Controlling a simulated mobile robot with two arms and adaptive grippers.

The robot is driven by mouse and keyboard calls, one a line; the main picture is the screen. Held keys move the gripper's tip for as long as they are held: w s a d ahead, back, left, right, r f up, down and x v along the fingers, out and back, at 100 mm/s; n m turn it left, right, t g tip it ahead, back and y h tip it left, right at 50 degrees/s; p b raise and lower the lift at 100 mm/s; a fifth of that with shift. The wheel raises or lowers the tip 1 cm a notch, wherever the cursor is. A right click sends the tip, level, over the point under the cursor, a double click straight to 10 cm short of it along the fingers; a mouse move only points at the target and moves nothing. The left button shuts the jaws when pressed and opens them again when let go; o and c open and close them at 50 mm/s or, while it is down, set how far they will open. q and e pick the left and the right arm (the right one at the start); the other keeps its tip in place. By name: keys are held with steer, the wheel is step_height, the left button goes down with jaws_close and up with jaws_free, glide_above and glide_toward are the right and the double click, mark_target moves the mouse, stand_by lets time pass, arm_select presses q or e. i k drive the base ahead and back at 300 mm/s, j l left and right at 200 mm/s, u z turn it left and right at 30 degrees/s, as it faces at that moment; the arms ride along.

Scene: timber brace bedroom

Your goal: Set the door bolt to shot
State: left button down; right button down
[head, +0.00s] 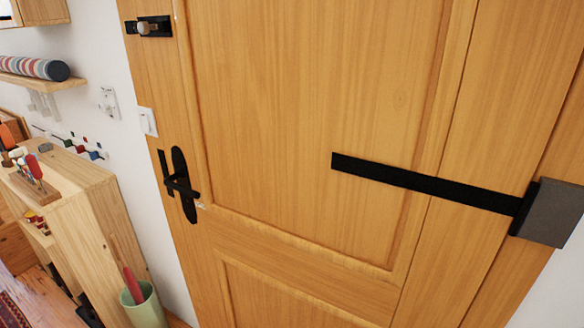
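The door bolt (148,27) is at the upper left of the wooden door (300,110) in the head view. It is a small black fitting set level, with a pale, rounded knob near its middle. The black fitting reaches close to the door's left edge. I cannot tell from here whether the bar is drawn back or shot. Neither of my grippers shows in the head view.
A black door handle (181,185) sits below the bolt. A black strap hinge (425,184) crosses the door's right side. On the left are a wall shelf (38,82), a wooden cabinet (80,205) and a green bin (145,308). The door's face looks unobstructed.

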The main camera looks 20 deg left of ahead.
mark_target(144, 28)
steer(key=u, duration=1.45)
